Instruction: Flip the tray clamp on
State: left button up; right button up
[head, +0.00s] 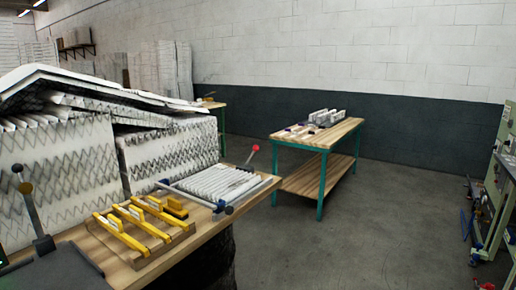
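A shallow tray (172,188) holding white pleated filters (218,182) lies on the wooden bench at the middle left. A lever with a red ball knob (255,148) stands up at the tray's far right side. It looks like the tray clamp, with its arm tilted upward. Dark round fittings (221,206) show at the tray's near right corner. Whether the clamp presses on the tray is too small to tell. Neither of my grippers is in view.
Yellow-handled tools (130,235) lie on a wooden board nearer on the bench (263,184). Large stacked pleated filters (60,160) stand behind. A dark lever (38,220) rises at lower left. A green-legged table (340,132) stands farther back.

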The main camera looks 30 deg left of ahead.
aim_at(256, 147)
jog(key=i+u, duration=0.2)
jog(key=i, duration=0.35)
jog(key=i+u, duration=0.15)
jog(key=i, duration=0.4)
jog(key=i+l+u, duration=0.2)
jog(key=i, duration=0.35)
jog(key=i+l+u, duration=0.2)
jog(key=i, duration=0.35)
